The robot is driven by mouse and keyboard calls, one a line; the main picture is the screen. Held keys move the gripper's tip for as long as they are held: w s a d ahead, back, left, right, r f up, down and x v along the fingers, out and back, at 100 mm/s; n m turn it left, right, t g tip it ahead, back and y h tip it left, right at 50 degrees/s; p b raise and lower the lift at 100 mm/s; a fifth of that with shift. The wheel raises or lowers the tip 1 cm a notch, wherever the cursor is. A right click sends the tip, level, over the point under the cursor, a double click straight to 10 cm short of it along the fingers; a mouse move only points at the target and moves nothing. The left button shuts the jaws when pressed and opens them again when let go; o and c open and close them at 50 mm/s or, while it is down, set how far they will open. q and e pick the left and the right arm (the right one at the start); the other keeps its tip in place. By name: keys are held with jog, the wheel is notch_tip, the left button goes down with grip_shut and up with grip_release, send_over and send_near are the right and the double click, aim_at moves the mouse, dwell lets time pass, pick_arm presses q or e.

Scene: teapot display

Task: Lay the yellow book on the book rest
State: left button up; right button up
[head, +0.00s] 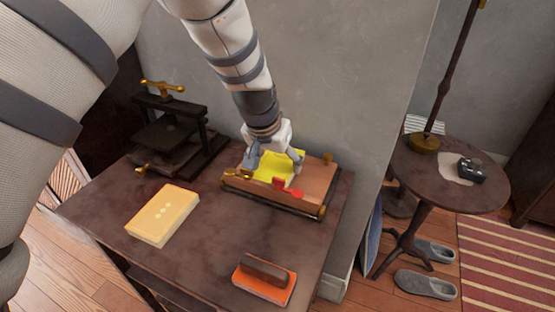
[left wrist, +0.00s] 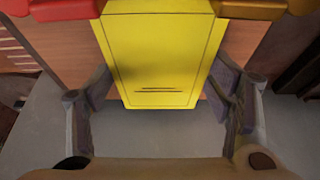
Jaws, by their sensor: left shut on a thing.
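The yellow book (head: 267,167) is between the fingers of my left gripper (head: 275,163), which is shut on it. It also shows in the left wrist view (left wrist: 160,55), with a finger at each side. The book is over the wooden board of the book rest (head: 318,180), which also shows in the left wrist view (left wrist: 243,42). I cannot tell whether the book touches the board. The gripper hides its upper part in the head view. My right gripper is not in view.
A black press with a brass handle (head: 162,88) stands at the table's back left. A cream book (head: 163,214) lies at the left. An orange block with a dark top (head: 264,278) lies at the front.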

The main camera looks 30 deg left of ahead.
pick_arm(q)
jog(key=o, duration=1.3)
jog(key=shift+c, duration=0.2)
jog(key=p+v, duration=0.2)
jog(key=v, duration=1)
jog(key=shift+r, duration=0.2)
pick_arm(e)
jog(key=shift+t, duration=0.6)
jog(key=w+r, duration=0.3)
pick_arm(q)
jog(key=shift+d+f, duration=0.1)
